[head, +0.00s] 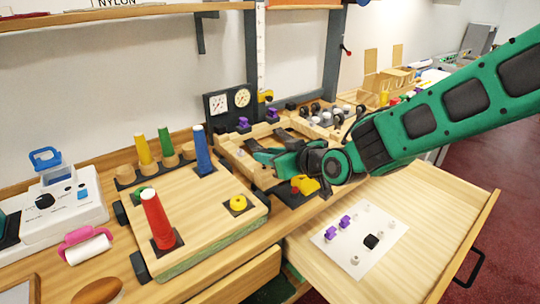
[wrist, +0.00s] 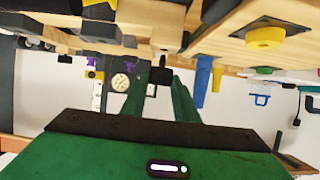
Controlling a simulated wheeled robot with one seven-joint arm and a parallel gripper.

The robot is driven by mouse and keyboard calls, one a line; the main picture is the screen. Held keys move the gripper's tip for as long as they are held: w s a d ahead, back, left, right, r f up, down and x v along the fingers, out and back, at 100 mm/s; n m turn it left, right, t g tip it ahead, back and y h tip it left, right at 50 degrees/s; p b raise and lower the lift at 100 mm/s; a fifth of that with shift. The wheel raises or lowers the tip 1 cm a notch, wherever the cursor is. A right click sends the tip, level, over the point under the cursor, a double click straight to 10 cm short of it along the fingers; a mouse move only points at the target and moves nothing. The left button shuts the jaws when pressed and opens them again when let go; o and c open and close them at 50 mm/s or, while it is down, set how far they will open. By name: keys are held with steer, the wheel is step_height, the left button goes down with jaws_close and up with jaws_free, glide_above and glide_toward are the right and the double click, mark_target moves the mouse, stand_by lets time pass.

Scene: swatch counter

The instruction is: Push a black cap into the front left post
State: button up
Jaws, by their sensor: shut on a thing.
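My gripper (head: 262,158) reaches in from the right and sits low over the near left part of a wooden frame (head: 232,158). In the wrist view my gripper (wrist: 158,80) is shut on a small black cap (wrist: 160,75) between its green fingertips. The head view hides this cap behind the fingers. The front left post is not clearly visible, and I cannot tell whether the cap touches it. Purple caps (head: 243,122) (head: 272,114) stand at the frame's far side. Another black cap (head: 371,241) lies on a white sheet (head: 347,262) in the open drawer.
A wooden board with a red cone (head: 158,222), a blue cone (head: 203,152) and a yellow disc (head: 238,203) stands left of the gripper. A yellow object (head: 306,184) lies just below my wrist. The open drawer (head: 420,225) has bare space on its right.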

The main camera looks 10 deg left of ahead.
steer(key=shift+f, duration=1.4)
stand_by(2.3)
steer(key=o, duration=1.4)
step_height(320, 180, up, 6)
